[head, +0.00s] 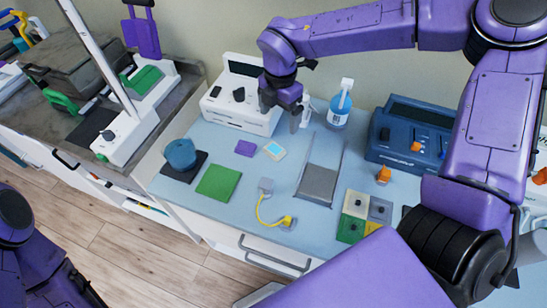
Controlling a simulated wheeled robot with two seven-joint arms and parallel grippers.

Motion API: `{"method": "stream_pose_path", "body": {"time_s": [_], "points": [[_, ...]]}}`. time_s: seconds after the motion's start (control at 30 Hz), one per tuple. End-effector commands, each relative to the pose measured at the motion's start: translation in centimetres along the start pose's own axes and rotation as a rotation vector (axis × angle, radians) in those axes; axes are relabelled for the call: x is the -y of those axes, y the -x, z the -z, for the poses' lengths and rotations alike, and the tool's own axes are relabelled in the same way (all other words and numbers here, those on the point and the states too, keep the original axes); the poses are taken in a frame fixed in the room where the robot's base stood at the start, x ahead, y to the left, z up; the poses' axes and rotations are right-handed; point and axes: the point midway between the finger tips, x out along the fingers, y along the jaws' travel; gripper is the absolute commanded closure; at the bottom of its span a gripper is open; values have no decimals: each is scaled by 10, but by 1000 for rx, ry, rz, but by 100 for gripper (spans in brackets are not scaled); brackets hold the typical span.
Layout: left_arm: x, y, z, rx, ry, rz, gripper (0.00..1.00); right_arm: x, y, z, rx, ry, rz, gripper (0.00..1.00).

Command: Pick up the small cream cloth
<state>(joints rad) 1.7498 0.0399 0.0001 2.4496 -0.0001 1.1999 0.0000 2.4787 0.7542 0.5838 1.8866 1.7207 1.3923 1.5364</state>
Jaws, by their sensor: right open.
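I cannot clearly pick out a small cream cloth. A small cream-rimmed piece with a light blue middle (273,150) lies on the blue worktop; I cannot tell whether it is cloth or a device. A cream square with a dark knob (356,204) sits in a cluster at the front right. My right gripper (285,112) is open and empty, hanging over the back of the worktop, beside the white machine and above the cream-rimmed piece. My left arm shows at the lower left edge; its gripper is out of view.
A white machine (241,100), spray bottle (339,110) and blue console (408,140) line the back. A purple cloth-like square (245,148), green square (218,183), blue rounded object (181,154), yellow cable (264,213), grey tray (319,184) and orange piece (384,175) lie around.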

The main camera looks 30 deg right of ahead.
Motion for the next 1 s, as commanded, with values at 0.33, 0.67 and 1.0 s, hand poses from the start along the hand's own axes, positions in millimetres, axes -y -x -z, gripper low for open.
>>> {"method": "stream_pose_path", "body": {"time_s": [0.33, 0.67, 1.0], "points": [[-1, -16, -7, 0, 0, 0, 62, 0, -51, 1, -1, 3, 4, 6], [0, 2, 1, 0, 0, 0, 62, -5, -97, 7, 1, 5, 7, 6], [1, 6, 3, 0, 0, 0, 62, -9, -130, 8, 1, 0, -2, 6]]}}
